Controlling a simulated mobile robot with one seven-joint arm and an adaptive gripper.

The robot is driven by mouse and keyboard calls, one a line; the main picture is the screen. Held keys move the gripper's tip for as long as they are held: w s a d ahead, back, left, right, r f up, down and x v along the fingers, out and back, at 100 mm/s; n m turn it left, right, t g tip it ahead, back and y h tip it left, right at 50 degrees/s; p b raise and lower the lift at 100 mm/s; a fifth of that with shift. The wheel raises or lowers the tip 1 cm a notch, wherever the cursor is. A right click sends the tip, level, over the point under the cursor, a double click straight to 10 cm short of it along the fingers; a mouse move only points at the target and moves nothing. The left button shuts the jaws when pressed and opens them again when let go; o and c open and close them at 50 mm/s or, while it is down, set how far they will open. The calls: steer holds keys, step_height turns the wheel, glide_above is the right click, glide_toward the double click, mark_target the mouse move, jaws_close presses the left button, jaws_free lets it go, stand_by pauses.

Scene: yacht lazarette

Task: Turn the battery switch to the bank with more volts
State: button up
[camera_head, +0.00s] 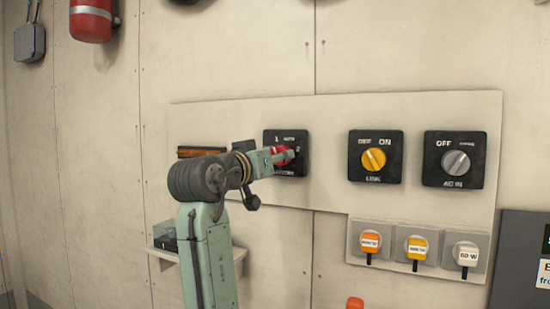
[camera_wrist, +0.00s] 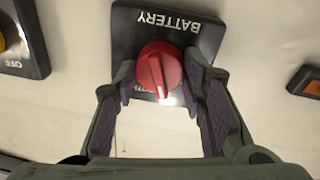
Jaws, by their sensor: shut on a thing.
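The battery switch is a black plate (camera_head: 299,137) with a red round knob (camera_head: 287,151), partly covered by my gripper. The wrist view shows the same red knob (camera_wrist: 160,65) and an upside-down BATTERY label on the plate (camera_wrist: 205,30). The knob's white mark points down in that view, away from the label. My gripper (camera_wrist: 160,82) is shut on the knob, one finger on each side.
Right of it are a yellow LINK switch (camera_head: 374,158) and a grey AC IN switch (camera_head: 455,162). Several tagged plugs (camera_head: 416,247) sit below them. A small shelf (camera_head: 165,254) is behind my arm at lower left. A red cylinder (camera_head: 91,20) hangs at upper left.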

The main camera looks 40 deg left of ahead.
steer(key=shift+r, duration=0.1)
stand_by(0.4)
steer(key=o, duration=1.2)
steer(key=shift+c, duration=0.2)
steer(key=shift+s, duration=0.1)
steer(key=s+d, duration=0.2)
steer(key=s, duration=0.9)
steer(key=shift+s+f, duration=0.35)
steer(key=shift+f, duration=0.1)
